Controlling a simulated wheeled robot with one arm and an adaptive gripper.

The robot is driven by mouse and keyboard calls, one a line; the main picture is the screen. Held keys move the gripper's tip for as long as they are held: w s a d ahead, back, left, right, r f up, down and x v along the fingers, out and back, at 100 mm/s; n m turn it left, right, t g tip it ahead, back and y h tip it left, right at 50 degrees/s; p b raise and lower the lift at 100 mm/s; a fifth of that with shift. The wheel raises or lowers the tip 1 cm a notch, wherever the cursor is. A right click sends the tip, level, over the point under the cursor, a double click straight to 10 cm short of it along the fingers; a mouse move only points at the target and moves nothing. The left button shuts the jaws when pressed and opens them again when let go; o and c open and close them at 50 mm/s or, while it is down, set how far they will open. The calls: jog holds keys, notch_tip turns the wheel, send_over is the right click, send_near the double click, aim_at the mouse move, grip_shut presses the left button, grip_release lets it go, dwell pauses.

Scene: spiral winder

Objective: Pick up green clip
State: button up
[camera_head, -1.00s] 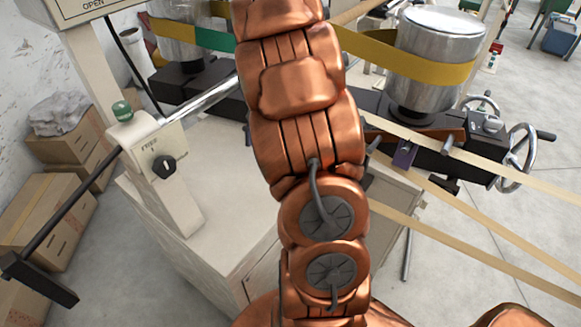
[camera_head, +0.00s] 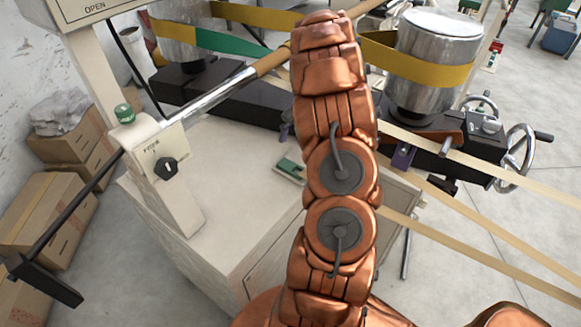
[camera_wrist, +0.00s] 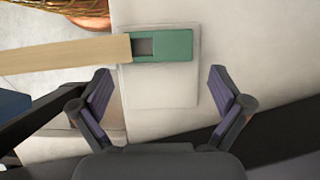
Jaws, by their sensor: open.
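The green clip (camera_wrist: 176,45) shows in the wrist view as a flat green block with a grey patch at its left end. It lies on a pale square pad (camera_wrist: 160,88) on the machine's cream top. A tan strip meets its left end. In the head view the clip (camera_head: 291,167) lies on the cabinet top, its right side hidden by my arm. My gripper (camera_wrist: 160,88) is open and empty, with purple-padded fingers apart; in the picture the clip is above the gap between them, not between the fingers.
A metal winding bar (camera_head: 221,92) crosses above the cabinet top (camera_head: 215,215). A post with a knob (camera_head: 165,166) stands at left. A steel drum with a yellow belt (camera_head: 437,50) and tan strips are at right. Cardboard boxes (camera_head: 52,215) stand on the floor at left.

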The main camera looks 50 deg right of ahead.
aim_at(292, 167)
jog(key=p+x, duration=0.2)
jog(key=x, duration=0.2)
jog(key=shift+s+a, duration=0.15)
jog(key=shift+a, duration=0.05)
jog(key=shift+a+f, duration=0.2)
jog(key=shift+f, duration=0.5)
jog(key=shift+c, duration=0.3)
jog(key=c, duration=0.7)
jog(key=shift+r, duration=0.15)
